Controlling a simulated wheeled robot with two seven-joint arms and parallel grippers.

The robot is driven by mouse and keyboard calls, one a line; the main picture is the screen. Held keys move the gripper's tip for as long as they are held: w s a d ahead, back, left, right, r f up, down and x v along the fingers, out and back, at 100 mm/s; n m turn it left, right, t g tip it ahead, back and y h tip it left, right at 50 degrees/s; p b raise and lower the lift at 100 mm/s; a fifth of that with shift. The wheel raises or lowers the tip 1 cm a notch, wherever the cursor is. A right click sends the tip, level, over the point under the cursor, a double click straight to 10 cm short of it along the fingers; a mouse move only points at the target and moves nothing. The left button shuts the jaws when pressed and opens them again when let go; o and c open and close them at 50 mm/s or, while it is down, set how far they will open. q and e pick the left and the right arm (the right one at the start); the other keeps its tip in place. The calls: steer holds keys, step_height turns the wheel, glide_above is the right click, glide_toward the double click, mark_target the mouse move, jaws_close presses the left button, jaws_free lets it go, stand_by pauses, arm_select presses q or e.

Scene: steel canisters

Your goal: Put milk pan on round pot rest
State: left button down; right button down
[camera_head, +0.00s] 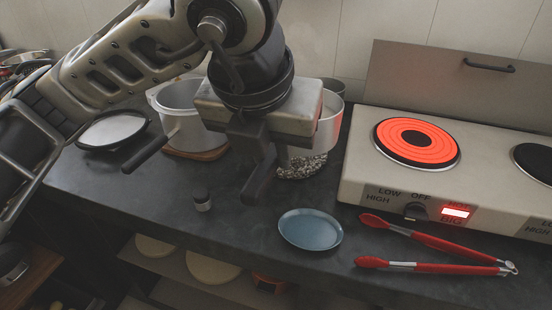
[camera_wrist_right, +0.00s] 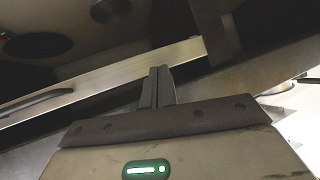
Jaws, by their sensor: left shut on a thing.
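The milk pan (camera_head: 329,121) is a pale metal pan, mostly hidden behind my left gripper. Its dark handle (camera_head: 257,184) points toward the camera. My left gripper (camera_head: 262,152) is shut on that handle, coming from above. The round pot rest (camera_head: 302,168) looks like a ring of grey pebbles. It lies on the dark counter directly below the pan and is partly hidden by it. I cannot tell whether the pan touches the rest. My right gripper (camera_wrist_right: 158,86) shows only in the right wrist view, its fingers together and empty.
A hot plate with a glowing red ring (camera_head: 416,142) stands right of the pan. Red tongs (camera_head: 440,244) and a blue dish (camera_head: 310,229) lie in front.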

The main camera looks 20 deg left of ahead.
arm_select(q)
steer(key=w+a+f+p, duration=0.1)
steer(key=w+a+f, duration=0.2)
steer(key=w+f, duration=0.7)
steer(key=shift+w+a+f, duration=0.3)
steer(key=shift+a+f, duration=0.1)
steer(key=shift+f, duration=0.4)
steer(key=c, duration=1.3)
jaws_free()
steer(key=shift+f, duration=0.1)
steer(key=shift+s, duration=0.1)
steer(key=v, duration=1.2)
